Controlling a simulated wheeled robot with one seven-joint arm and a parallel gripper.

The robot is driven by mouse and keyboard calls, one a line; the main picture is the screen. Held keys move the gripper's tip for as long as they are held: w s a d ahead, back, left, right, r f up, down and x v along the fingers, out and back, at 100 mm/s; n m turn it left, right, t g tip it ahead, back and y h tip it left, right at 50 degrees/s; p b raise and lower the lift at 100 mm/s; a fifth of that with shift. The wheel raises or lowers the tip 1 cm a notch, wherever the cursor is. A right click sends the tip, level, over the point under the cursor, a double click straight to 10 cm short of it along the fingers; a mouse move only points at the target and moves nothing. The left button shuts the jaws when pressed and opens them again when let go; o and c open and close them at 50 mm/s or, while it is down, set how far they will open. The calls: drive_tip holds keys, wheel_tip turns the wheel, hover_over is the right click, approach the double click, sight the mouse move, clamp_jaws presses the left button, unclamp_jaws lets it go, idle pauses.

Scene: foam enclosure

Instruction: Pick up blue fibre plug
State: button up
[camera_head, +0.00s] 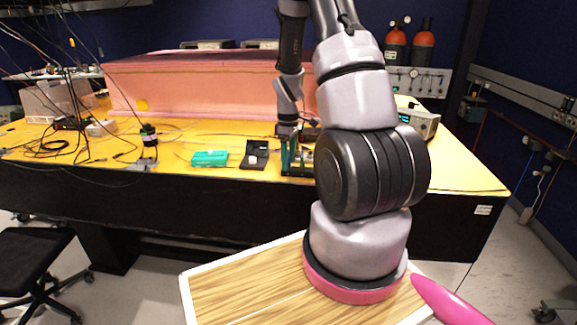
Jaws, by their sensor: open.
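My gripper (289,146) hangs pointing down at the end of my arm, over the front part of the yellow tabletop (215,174). It is open. Its tips are at or just above a small dark and teal device (297,170) near the table's front edge. I cannot make out a blue fibre plug at this size; it may be hidden by the gripper or among the small parts there. I cannot tell whether the fingers touch anything.
A green box (210,158) and an open black case (254,155) lie left of the gripper. A pink foam enclosure (190,88) stands behind. A grey instrument (421,122) stands right, behind my arm.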

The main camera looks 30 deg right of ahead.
drive_tip(key=shift+f, duration=0.35)
clamp_jaws()
